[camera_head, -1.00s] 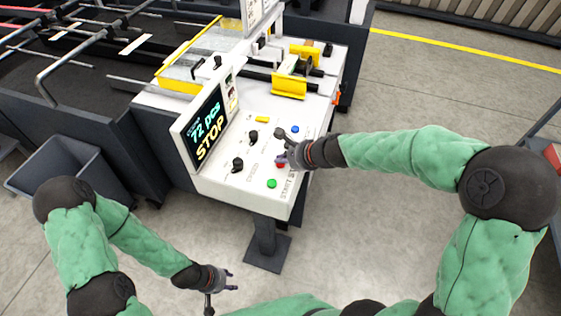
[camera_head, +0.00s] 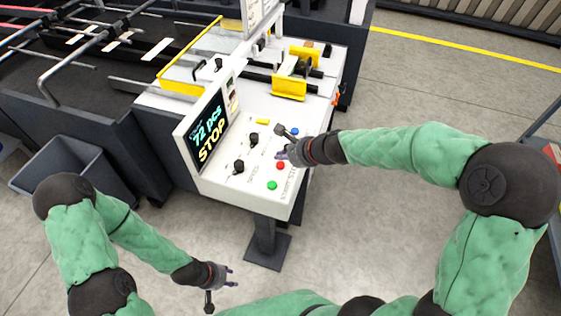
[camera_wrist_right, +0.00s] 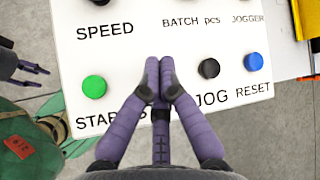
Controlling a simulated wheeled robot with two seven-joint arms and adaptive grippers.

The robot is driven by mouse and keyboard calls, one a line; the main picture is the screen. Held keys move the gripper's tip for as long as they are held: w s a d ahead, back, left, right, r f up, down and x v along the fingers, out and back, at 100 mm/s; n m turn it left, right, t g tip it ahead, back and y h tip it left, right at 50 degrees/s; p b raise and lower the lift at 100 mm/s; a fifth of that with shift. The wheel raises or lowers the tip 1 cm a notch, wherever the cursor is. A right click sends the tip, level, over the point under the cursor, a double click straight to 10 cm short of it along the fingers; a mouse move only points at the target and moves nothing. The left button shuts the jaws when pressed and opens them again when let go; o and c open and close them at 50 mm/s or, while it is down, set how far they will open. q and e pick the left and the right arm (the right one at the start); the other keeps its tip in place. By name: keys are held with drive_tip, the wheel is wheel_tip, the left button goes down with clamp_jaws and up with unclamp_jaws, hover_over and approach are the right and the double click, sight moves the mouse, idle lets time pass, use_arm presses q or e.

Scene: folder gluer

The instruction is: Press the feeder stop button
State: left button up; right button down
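The red stop button (camera_head: 281,166) shows uncovered on the white sloping control panel (camera_head: 232,184) in the head view. In the right wrist view my fingers hide it and most of its label. My right gripper (camera_head: 283,143) is over the panel, just beyond the red button; its fingertips are together and empty in the right wrist view (camera_wrist_right: 160,62). I cannot tell its exact height over the panel. My left gripper (camera_head: 233,277) is open and empty, low in front of the machine.
The green start button (camera_wrist_right: 94,87) is left of my right fingers; the black jog button (camera_wrist_right: 208,68) and blue reset button (camera_wrist_right: 253,61) are right. Black knobs (camera_head: 239,167) stand nearby. A grey bin (camera_head: 62,165) stands left.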

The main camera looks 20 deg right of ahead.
sight(282, 166)
drive_tip(key=shift+r+p, duration=1.65)
drive_tip(key=shift+r, duration=0.4)
drive_tip(key=shift+f, duration=0.1)
